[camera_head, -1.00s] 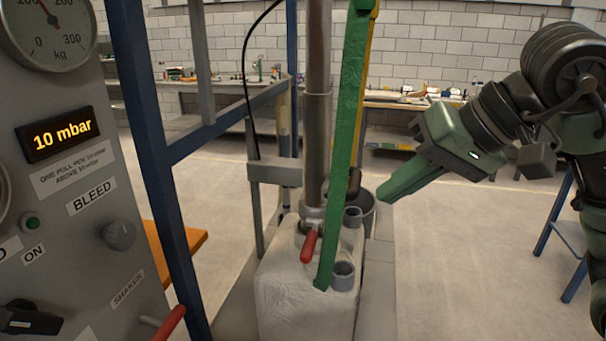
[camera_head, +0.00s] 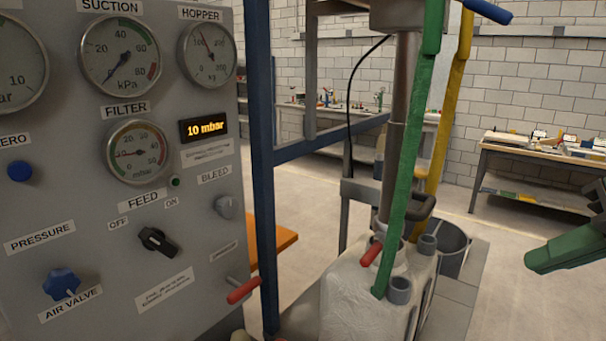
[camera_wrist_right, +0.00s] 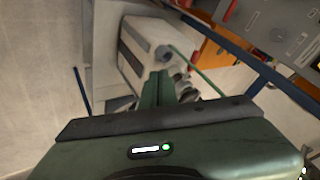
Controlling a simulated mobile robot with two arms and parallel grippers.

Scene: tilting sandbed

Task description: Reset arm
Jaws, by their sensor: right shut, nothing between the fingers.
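My right gripper (camera_head: 532,262) shows at the right edge of the head view, with its green fingers pointing left in free air. It is shut with nothing in it, and it stands apart from the white container and the bucket to its left. Most of its arm is cut off by the frame edge. In the right wrist view the two closed fingers (camera_wrist_right: 158,80) point away from the camera, with the container behind them. My left gripper is in neither view.
A grey panel (camera_head: 70,190) with gauges, knobs and a display reading 10 mbar fills the left. A blue post (camera_head: 262,180) stands beside it. The white container (camera_head: 350,300) carries a pipe, green strip and red lever. A bucket (camera_head: 455,248) stands behind. Open floor lies right.

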